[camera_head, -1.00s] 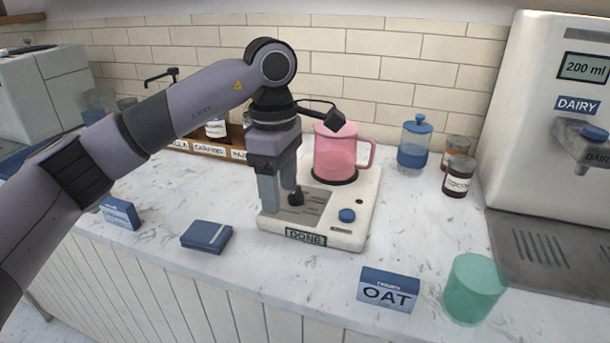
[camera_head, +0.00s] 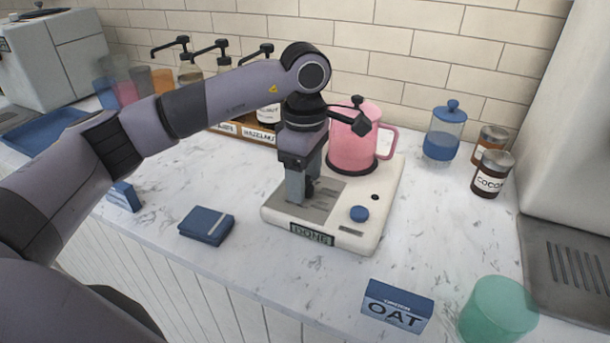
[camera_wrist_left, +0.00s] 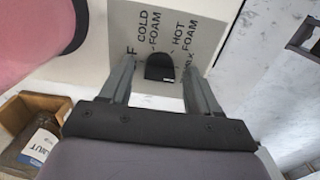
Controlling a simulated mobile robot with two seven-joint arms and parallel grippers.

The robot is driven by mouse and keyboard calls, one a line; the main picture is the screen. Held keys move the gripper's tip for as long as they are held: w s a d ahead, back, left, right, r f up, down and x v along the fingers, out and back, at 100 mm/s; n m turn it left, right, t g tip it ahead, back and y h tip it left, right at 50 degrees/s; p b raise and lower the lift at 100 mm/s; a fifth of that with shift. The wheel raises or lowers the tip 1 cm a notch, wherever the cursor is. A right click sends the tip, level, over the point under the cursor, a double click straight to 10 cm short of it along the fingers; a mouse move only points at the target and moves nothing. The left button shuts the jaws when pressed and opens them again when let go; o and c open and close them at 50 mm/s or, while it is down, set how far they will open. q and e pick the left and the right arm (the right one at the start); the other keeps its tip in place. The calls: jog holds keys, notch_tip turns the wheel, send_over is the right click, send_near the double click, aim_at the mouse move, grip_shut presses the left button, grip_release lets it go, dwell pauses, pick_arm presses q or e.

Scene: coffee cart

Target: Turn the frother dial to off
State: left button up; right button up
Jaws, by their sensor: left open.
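The frother (camera_head: 275,213) is a cream base with a grey dial plate, a blue button (camera_head: 359,213) and a front display that reads DONE. A pink pitcher (camera_head: 352,140) stands on it. The black dial (camera_wrist_left: 160,67) shows in the left wrist view beside the printed words COLD FOAM and HOT FOAM. My left gripper (camera_head: 301,190) is open and pointing down at the dial plate. In the left wrist view its fingers (camera_wrist_left: 158,72) are on either side of the dial, with gaps visible. In the head view the fingers hide most of the dial. My right gripper is not in view.
An OAT carton (camera_head: 397,305) and a green cup (camera_head: 497,310) stand at the front right. A blue-lidded jar (camera_head: 444,132) and brown jars (camera_head: 492,174) stand right of the pitcher. Syrup bottles with pumps stand behind my arm.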

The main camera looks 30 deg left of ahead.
pick_arm(q)
jog(key=shift+f, duration=0.25)
jog(key=c, duration=1.1)
jog(key=shift+o, duration=0.2)
